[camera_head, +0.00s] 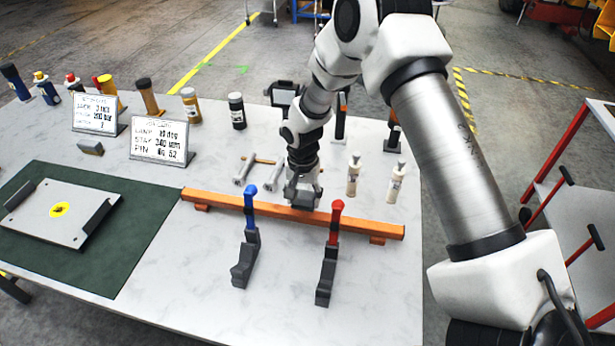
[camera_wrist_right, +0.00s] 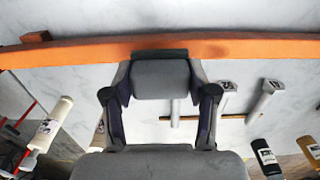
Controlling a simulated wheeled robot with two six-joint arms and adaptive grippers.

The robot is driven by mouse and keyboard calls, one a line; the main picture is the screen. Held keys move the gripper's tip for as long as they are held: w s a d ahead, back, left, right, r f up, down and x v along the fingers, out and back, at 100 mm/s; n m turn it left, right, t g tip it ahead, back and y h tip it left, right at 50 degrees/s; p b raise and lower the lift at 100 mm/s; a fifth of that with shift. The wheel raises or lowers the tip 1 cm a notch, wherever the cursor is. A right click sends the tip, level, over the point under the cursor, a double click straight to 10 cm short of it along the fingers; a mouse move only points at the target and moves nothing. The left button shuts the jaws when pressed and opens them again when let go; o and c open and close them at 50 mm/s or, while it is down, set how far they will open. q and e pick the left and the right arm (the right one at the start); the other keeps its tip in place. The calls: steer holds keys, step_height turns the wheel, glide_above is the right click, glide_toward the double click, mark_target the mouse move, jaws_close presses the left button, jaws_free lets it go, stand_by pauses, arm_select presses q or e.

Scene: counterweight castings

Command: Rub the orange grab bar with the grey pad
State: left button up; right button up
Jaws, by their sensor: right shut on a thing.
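The orange grab bar (camera_head: 368,226) lies across the table on low feet, and it also crosses the top of the right wrist view (camera_wrist_right: 60,53). My right gripper (camera_head: 303,188) is over the middle of the bar, pointing down, shut on the grey pad (camera_wrist_right: 160,80). In the right wrist view the pad sits between the two fingers, and its dark edge overlaps the bar. The pad looks to be at the bar's surface; firm contact cannot be told. A dark patch shows on the bar beside the pad, perhaps shadow. My left gripper is not in view.
A blue-handled clamp (camera_head: 250,208) and a red-handled clamp (camera_head: 336,222) stand close in front of the bar. White bottles (camera_head: 396,182) and metal pegs (camera_head: 244,172) are behind it. A green mat (camera_head: 140,262) with a metal plate lies left. The front right table is clear.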

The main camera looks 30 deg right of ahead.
step_height(320, 180, up, 2)
steer(key=shift+w+a+p, duration=0.15)
steer(key=shift+p, duration=0.45)
steer(key=shift+d+r+p, duration=0.2)
steer(key=shift+r+p, duration=0.7)
steer(key=shift+r, duration=0.25)
steer(key=shift+a+r, duration=0.1)
steer(key=shift+r, duration=0.2)
